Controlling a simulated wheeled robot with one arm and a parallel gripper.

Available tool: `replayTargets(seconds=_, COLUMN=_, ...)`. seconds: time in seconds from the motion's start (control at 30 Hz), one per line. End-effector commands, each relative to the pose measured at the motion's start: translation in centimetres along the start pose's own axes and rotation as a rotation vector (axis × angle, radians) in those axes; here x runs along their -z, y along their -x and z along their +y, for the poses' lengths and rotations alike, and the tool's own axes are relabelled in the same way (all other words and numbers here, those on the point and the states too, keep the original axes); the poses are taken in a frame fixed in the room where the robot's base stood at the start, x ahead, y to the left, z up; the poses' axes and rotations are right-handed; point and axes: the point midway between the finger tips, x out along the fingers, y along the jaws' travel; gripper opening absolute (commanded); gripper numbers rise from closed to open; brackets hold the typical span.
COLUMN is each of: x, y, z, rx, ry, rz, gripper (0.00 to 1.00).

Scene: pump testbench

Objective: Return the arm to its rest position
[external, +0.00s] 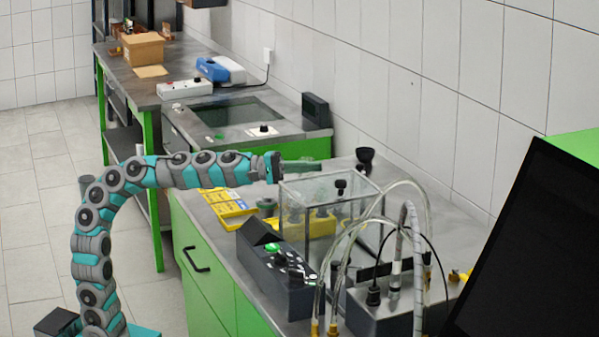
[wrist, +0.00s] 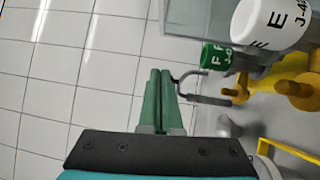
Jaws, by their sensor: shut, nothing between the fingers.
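My gripper (external: 303,165) is at the end of my teal and grey arm, which rises from the lower left and bends over to the right. It is above the bench, near the top back-left of the clear tank. Its green fingers also show in the wrist view (wrist: 159,76), pressed together with nothing between them. The arm is raised and bent in an arch.
The clear tank (external: 296,207) stands on the bench with hoses (external: 408,187) and a black control box (external: 273,272) close by. A black screen (external: 530,250) fills the lower right. The wrist view shows a white lettered cylinder (wrist: 268,22), a green one (wrist: 213,57) and yellow parts (wrist: 236,88).

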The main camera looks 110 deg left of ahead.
Motion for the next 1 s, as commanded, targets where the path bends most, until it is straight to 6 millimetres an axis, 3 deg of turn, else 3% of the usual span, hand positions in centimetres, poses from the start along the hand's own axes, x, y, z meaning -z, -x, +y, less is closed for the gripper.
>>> replayTargets(seconds=0.1, x=-5.7, y=0.8, z=5.6, rx=-0.08, ry=-0.211, rz=-0.049, gripper=0.0)
replayTargets(seconds=0.3, x=-15.7, y=4.1, z=14.4, rx=-0.235, ry=-0.553, rz=-0.103, gripper=0.0)
replayTargets(seconds=0.4, x=-19.6, y=6.3, z=17.7, rx=-0.304, ry=-0.684, rz=-0.114, gripper=0.0)
replayTargets(seconds=0.53, x=-23.9, y=9.1, z=20.5, rx=-0.368, ry=-0.816, rz=-0.127, gripper=0.0)
replayTargets(seconds=0.7, x=-28.8, y=12.4, z=22.1, rx=-0.414, ry=-0.98, rz=-0.154, gripper=0.0)
replayTargets(seconds=0.8, x=-31.5, y=14.6, z=21.7, rx=-0.408, ry=-1.096, rz=-0.182, gripper=0.0)
replayTargets(seconds=0.87, x=-32.6, y=15.5, z=20.2, rx=-0.374, ry=-1.173, rz=-0.209, gripper=0.0)
replayTargets(seconds=1.0, x=-33.0, y=15.7, z=14.6, rx=-0.24, ry=-1.289, rz=-0.286, gripper=0.0)
